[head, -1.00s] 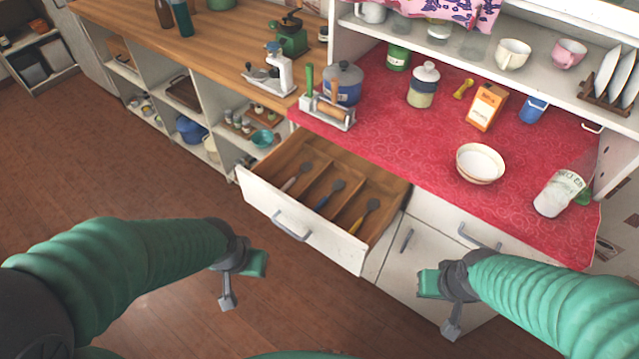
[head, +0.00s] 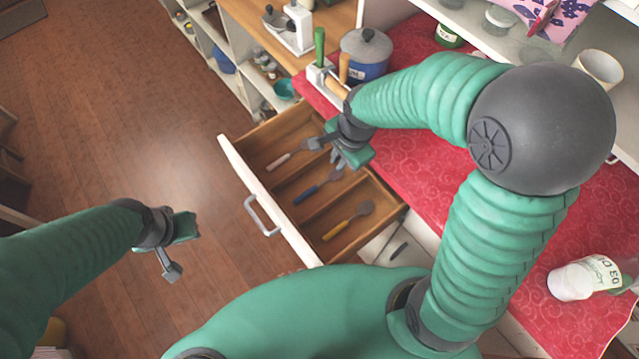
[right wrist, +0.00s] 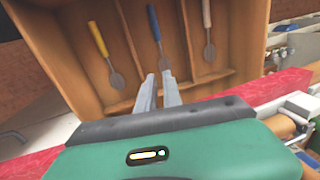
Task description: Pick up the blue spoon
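The blue spoon (head: 318,186) lies in the middle compartment of the open wooden drawer (head: 335,248). Its blue handle points toward the drawer front and its grey bowl toward the back. In the right wrist view the blue spoon (right wrist: 154,28) is just beyond my fingertips. My right gripper (head: 338,160) is over the back of the drawer near the bowl end. In the right wrist view my right gripper (right wrist: 158,76) has two grey fingers with a narrow gap and nothing between them. My left gripper (head: 171,268) hangs over the floor, empty; its finger gap is unclear.
A pale-handled utensil (head: 290,155) and a yellow-handled one (head: 345,222) lie in the side compartments, with dividers between. Beside the drawer, the red-covered counter (head: 400,120) holds a blue pot (head: 365,55) and a tool caddy.

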